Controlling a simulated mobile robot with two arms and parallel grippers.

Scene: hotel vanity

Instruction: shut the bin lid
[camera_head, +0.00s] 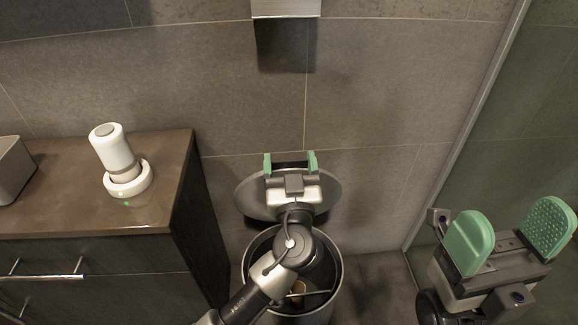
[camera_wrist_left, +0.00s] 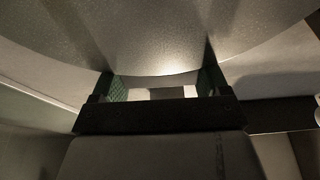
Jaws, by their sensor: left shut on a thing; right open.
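The bin (camera_head: 338,283) is a round dark metal bin on the floor, right of the cabinet. Its round grey lid (camera_head: 249,200) stands raised and tilted up behind the open mouth. In the left wrist view the lid's curved grey surface (camera_wrist_left: 160,50) fills the top, and dark fingers (camera_wrist_left: 160,90) stand either side. My left arm covers part of the bin and lid, so the exact contact is hidden. My right gripper (camera_head: 510,240) is open and empty at the right.
A brown-topped cabinet (camera_head: 165,210) with drawers stands left of the bin. It holds a white cylindrical device (camera_head: 113,150) on a round base (camera_head: 140,183) and a grey box (camera_head: 10,170). A tiled wall is behind, with a glass panel (camera_head: 530,110) at the right.

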